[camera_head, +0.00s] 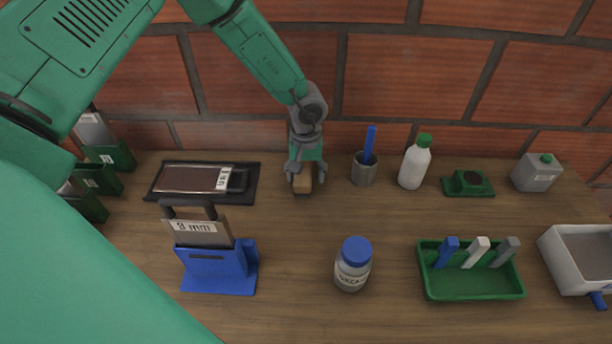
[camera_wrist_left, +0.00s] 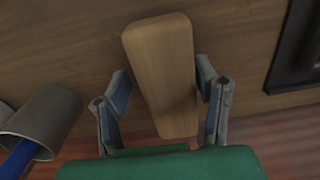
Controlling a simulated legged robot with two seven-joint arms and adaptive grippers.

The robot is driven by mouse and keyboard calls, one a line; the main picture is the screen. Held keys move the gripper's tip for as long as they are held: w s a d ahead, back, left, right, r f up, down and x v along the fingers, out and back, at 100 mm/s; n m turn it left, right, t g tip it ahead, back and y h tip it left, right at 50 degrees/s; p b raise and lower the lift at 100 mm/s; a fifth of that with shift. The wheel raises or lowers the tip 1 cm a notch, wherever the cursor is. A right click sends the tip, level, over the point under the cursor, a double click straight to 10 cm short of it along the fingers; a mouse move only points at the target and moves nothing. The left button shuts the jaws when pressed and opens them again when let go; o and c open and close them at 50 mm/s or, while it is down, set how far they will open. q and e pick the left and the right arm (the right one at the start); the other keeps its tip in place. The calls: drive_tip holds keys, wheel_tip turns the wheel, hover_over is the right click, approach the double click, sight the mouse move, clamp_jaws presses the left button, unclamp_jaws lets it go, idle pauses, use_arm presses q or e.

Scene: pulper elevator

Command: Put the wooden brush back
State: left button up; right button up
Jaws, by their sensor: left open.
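The wooden brush (camera_head: 303,184) lies on the wooden table near the back, beside the brick wall. In the left wrist view its flat brown wooden back (camera_wrist_left: 160,70) fills the middle. My left gripper (camera_head: 303,181) is above it with its fingers spread on either side. In the left wrist view the fingers of the left gripper (camera_wrist_left: 163,95) stand open around the brush, and a gap shows on at least the left side. The brush's underside is hidden. My right gripper is not in view.
A grey cup (camera_head: 364,170) with a blue handle stands right of the brush. A black tray (camera_head: 247,183) lies to its left. A white bottle (camera_head: 414,166), a blue-lidded jar (camera_head: 352,268), a blue holder (camera_head: 218,270) and a green tray (camera_head: 473,287) stand around. The table's middle is clear.

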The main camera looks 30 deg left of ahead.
sight(304, 169)
use_arm(q)
drive_tip(key=r, duration=0.9)
drive_tip(key=shift+a+r, duration=0.4)
drive_tip(key=shift+d+r, duration=0.15)
drive_tip(key=shift+r, duration=0.5)
drive_tip(key=shift+d+r, duration=0.15)
drive_tip(key=shift+s+a, duration=0.1)
drive_tip(key=shift+a, duration=0.1)
